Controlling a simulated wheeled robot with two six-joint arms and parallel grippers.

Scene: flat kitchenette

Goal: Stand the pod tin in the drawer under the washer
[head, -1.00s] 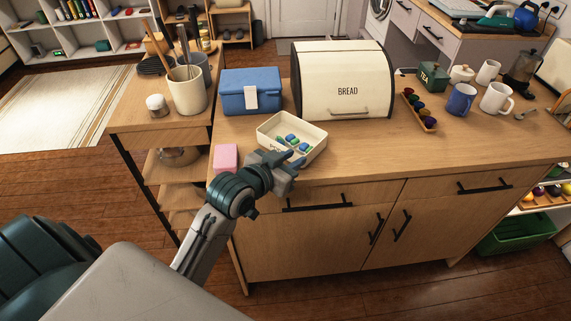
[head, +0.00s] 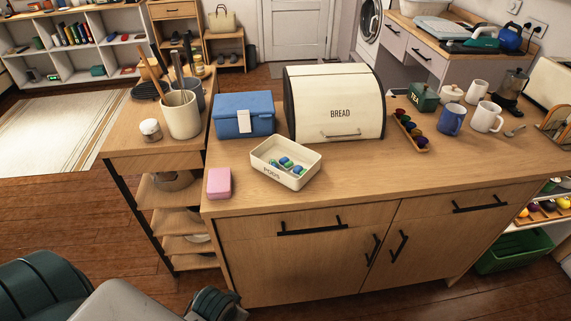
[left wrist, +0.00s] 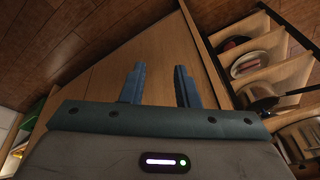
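The pod tin (head: 270,173), an open cream box marked PODS, stands on the wooden counter near its front left in the head view. Several blue and green pods (head: 289,165) lie in it. The washer (head: 369,24) stands at the back, partly cut off by the top edge; I cannot make out a drawer under it. In the left wrist view my left gripper (left wrist: 159,86) has its two fingers apart with nothing between them, facing wooden cabinet panels. It is clear of the tin. In the head view only part of my left arm shows, at the bottom. My right gripper is not in view.
Around the tin stand a pink box (head: 219,183), a blue box (head: 243,114) and a bread bin (head: 333,105). A rack of coloured capsules (head: 411,132) and mugs (head: 451,119) are to the right. The counter's front right is clear. An open shelf unit (left wrist: 262,65) is beside the gripper.

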